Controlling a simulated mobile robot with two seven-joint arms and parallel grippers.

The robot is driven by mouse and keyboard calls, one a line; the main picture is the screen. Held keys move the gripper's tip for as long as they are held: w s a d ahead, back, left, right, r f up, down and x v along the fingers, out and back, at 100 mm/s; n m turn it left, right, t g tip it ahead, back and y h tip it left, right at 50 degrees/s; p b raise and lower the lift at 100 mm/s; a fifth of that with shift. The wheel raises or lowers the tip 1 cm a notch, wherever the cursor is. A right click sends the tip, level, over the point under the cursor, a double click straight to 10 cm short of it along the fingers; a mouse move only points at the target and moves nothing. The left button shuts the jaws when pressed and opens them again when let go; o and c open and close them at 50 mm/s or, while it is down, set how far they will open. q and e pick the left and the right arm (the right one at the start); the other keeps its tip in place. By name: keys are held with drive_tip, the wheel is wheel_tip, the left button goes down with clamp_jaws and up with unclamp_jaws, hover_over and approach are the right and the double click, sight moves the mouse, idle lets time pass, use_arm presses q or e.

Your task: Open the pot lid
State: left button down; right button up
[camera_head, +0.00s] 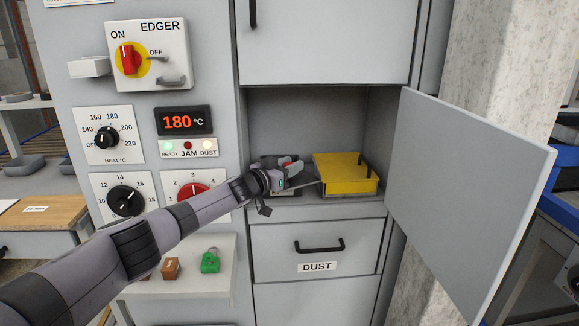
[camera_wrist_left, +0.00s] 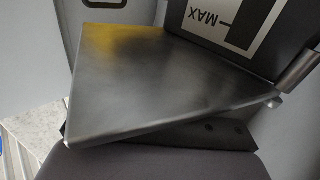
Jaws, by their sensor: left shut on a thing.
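A dark grey flat plate, which looks like the pot lid (camera_wrist_left: 165,85), fills the middle of the left wrist view and lies tilted there. Behind it stands a dark wall with a white MAX label (camera_wrist_left: 235,22), which seems to be part of the pot. The gripper and wrist hide most of the pot in the head view. My right gripper is out of view.
The compartment's grey door (camera_head: 470,185) stands open to the right. Below is a DUST drawer (camera_head: 317,252) with a black handle. Left is a control panel with knobs and a 180 °C display (camera_head: 183,121).

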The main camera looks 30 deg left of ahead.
use_arm(q)
drive_tip(key=shift+s+r+m+g+h+b, duration=0.2)
drive_tip(key=shift+s+m+h, duration=0.25)
drive_tip(key=shift+h, duration=0.2)
drive_tip(key=shift+s+r+m+g+h+b, duration=0.1)
drive_tip(key=shift+s+m+g+h, duration=0.15)
drive_tip(key=shift+m+h, duration=0.3)
drive_tip(key=shift+s+h, duration=0.15)
drive_tip(key=shift+h, duration=0.25)
drive_tip(key=c, duration=0.8)
unclamp_jaws()
drive_tip(key=shift+d, duration=0.1)
drive_tip(key=shift+f, duration=0.15)
drive_tip(key=shift+s, duration=0.1)
drive_tip(key=shift+p+v, duration=0.55)
drive_tip(key=shift+v, duration=3)
